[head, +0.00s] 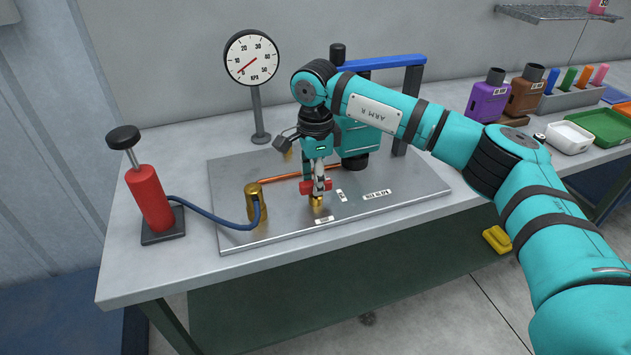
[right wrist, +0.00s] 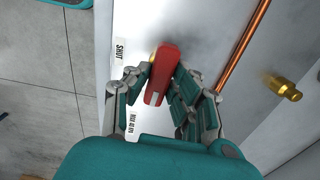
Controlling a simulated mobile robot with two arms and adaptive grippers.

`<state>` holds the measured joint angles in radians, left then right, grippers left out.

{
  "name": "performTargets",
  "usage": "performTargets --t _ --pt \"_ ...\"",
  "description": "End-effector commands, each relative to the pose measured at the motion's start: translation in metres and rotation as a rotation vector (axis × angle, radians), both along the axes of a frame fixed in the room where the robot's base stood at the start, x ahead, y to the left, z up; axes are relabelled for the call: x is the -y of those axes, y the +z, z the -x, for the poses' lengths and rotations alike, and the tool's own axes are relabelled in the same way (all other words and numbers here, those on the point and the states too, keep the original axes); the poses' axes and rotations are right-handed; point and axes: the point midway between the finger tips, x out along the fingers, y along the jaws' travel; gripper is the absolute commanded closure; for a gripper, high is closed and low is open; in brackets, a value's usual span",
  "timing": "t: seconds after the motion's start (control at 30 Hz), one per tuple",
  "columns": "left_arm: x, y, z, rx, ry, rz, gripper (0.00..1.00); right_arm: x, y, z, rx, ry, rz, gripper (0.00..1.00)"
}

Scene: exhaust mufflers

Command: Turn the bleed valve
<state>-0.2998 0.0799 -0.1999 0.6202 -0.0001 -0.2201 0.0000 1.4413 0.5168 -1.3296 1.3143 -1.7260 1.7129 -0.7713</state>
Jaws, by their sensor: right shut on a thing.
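The bleed valve has a red lever handle (head: 314,186) on a brass body (head: 317,204) and stands on the grey metal plate (head: 395,207). My right gripper (head: 317,180) points down over the valve and is shut on the red handle. In the right wrist view the red handle (right wrist: 162,75) lies between the fingers of the right gripper (right wrist: 160,88), and a little brass shows beside it. A "SHUT" label (right wrist: 119,62) is on the plate to the left of the handle. My left gripper is not in view.
A gauge (head: 251,58) stands behind the plate. A red hand pump (head: 149,198) with a blue hose joins a brass fitting (head: 256,203). A copper pipe (head: 287,176) runs behind the valve. Purple and brown containers (head: 487,97) stand at the right.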

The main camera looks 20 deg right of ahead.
Motion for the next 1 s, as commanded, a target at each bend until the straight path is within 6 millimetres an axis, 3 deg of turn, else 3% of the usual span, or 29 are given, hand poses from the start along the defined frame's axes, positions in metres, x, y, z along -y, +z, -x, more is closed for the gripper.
performTargets --t 0.7,0.73,0.9,1.0 --pt "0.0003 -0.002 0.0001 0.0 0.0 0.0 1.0 0.0001 0.0021 -0.0011 0.005 0.077 -0.002 1.0" --pt "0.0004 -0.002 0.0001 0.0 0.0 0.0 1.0 0.0001 0.0021 -0.0011 0.005 0.077 -0.002 0.77" --pt "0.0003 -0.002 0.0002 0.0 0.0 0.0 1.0 0.0001 0.0015 -0.0008 0.003 0.076 -0.001 0.56" --pt "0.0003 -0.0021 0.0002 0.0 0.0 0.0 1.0 0.0001 0.0011 -0.0006 0.002 0.076 -0.001 0.56"
